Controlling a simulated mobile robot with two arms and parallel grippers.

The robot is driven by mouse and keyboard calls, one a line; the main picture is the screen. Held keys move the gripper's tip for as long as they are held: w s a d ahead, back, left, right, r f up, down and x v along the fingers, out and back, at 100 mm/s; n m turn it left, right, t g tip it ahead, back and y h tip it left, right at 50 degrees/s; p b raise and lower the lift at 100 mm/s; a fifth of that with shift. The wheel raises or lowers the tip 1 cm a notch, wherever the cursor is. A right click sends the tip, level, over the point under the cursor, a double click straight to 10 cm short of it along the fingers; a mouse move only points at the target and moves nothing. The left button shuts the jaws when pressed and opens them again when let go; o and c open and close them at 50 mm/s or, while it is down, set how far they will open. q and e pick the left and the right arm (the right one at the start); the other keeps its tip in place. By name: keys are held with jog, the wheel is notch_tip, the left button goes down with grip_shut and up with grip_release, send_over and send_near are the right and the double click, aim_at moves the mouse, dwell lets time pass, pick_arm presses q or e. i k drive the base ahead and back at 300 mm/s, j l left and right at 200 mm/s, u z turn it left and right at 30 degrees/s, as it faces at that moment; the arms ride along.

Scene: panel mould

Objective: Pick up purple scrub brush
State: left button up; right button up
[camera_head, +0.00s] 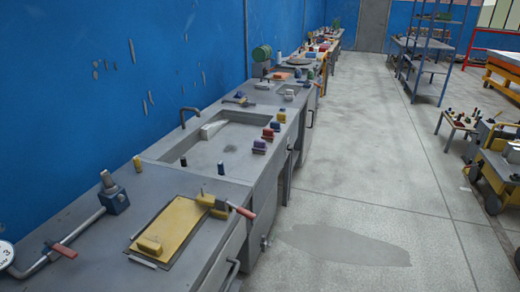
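A small purple block-like item, which looks like the purple scrub brush (259,143), sits on the right rim of the sink (190,150), close to the front edge of the long grey counter. It is the nearest of a short row of coloured block-like items on that rim. It is small in the view, so its bristles cannot be made out clearly. Neither of my grippers shows in the head view.
A red block-like item (268,134) sits just behind the purple one. A dark bottle (221,168) stands in front of the sink. A yellow board (170,231) lies on the near counter. The grey floor (365,170) to the right is open; a yellow cart (495,160) stands far right.

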aim_at(259, 147)
jog(key=i+l+u, duration=0.2)
jog(key=i+l, duration=0.45)
jog(key=i, duration=0.1)
